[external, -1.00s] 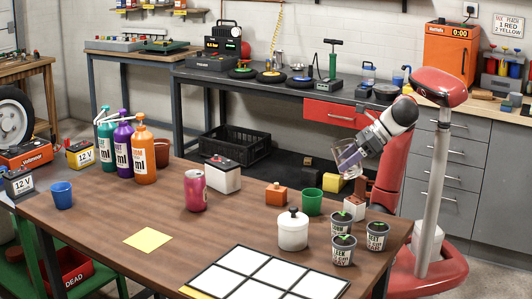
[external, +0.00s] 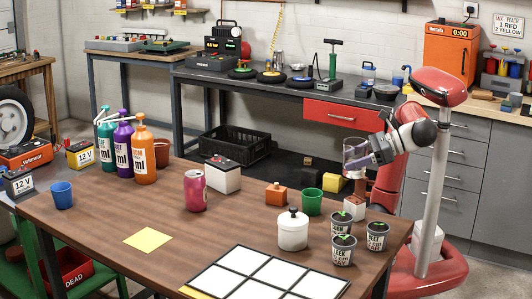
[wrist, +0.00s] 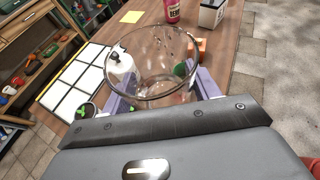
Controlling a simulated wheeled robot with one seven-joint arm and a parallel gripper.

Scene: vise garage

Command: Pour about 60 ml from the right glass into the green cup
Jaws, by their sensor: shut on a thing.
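My gripper (external: 362,161) is shut on a clear glass (external: 355,152) and holds it roughly upright above the right end of the brown table. In the wrist view the glass (wrist: 152,60) stands between the purple fingers with its open rim toward the camera. I cannot tell how much liquid is in it. The green cup (external: 312,202) stands upright on the table, below and left of the held glass. In the wrist view the cup (wrist: 181,69) shows partly through the glass wall. No second glass is seen.
Near the green cup stand an orange block (external: 276,195), a white lidded jar (external: 293,231), a white box (external: 354,208) and several seedling pots (external: 343,250). A pink can (external: 195,191) and a blue cup (external: 62,196) are farther left. The table's middle is mostly clear.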

